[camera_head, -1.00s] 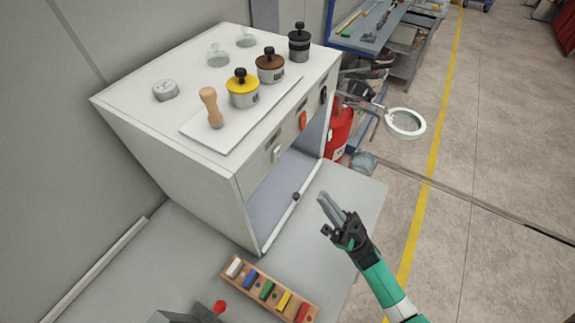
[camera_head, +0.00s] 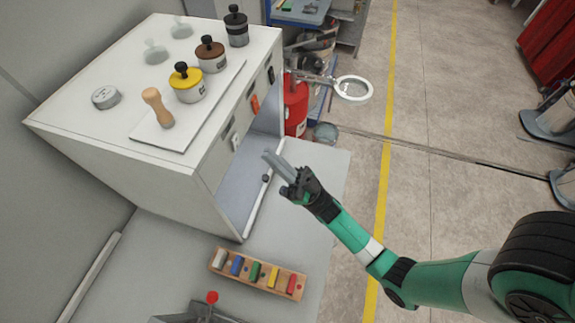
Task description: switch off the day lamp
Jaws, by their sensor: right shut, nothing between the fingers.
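A white cabinet (camera_head: 110,150) stands at the left, with an open lower bay facing right. Its upper front strip carries three rocker switches: a white one (camera_head: 235,141), an orange one (camera_head: 255,104) and a black one (camera_head: 271,75). I cannot tell which one belongs to the day lamp, and their labels are too small to read. My right gripper (camera_head: 270,159) is shut and empty. Its fingertips point at the cabinet front, to the right of and a little below the white switch in the picture. My left gripper is not in view.
Pots with yellow (camera_head: 187,84), brown (camera_head: 211,55) and black (camera_head: 236,28) lids and a wooden-handled tool (camera_head: 157,108) stand on the cabinet. A rack of coloured blocks (camera_head: 258,273) lies on the bench in front. A ring magnifier (camera_head: 353,88) juts out behind.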

